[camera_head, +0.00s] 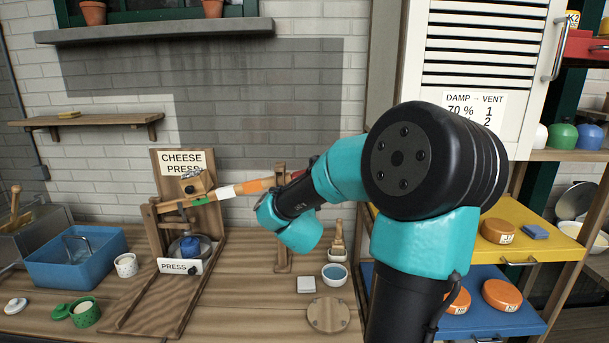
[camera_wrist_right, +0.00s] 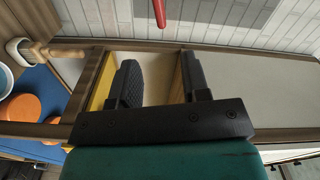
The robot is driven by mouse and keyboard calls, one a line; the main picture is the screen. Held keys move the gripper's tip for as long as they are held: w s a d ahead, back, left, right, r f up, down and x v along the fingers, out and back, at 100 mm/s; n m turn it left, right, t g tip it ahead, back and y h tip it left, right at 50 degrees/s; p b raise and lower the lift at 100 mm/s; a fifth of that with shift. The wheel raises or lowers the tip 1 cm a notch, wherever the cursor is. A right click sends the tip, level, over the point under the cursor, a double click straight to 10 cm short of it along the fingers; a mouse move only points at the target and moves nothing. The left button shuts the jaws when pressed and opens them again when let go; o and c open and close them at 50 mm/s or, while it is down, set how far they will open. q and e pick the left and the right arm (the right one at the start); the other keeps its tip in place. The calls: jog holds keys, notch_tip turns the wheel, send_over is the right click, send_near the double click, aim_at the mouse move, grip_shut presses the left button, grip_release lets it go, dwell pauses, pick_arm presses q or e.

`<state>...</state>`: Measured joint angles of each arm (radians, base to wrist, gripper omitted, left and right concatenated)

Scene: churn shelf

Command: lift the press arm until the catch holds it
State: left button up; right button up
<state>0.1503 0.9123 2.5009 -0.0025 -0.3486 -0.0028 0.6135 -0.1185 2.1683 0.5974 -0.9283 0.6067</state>
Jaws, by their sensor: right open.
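The press arm (camera_head: 253,186) is a wooden bar with white and orange bands in the head view. It slopes up to the right from the cheese press (camera_head: 160,225). Its right end is partly hidden behind my right arm. A wooden post (camera_head: 282,230) stands by that end; I cannot make out the catch or whether it touches the bar. My right gripper (camera_wrist_right: 160,62) shows two black fingers spread apart with nothing between them in the right wrist view. In the head view it is hidden by my arm. My left gripper is in no view.
A blue tub (camera_head: 75,262), white cup (camera_head: 126,265) and green pot (camera_head: 85,312) stand left of the press. A blue-filled bowl (camera_head: 335,276) and round board (camera_head: 328,315) lie right. Yellow (camera_head: 540,241) and blue (camera_head: 510,323) shelves with orange cheeses stand further right.

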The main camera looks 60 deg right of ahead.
jog(key=x, duration=1.6)
jog(key=shift+w+d+f, duration=0.1)
jog(key=shift+w+d, duration=0.1)
jog(key=shift+d, duration=0.15)
jog(key=shift+c, duration=0.2)
grip_shut()
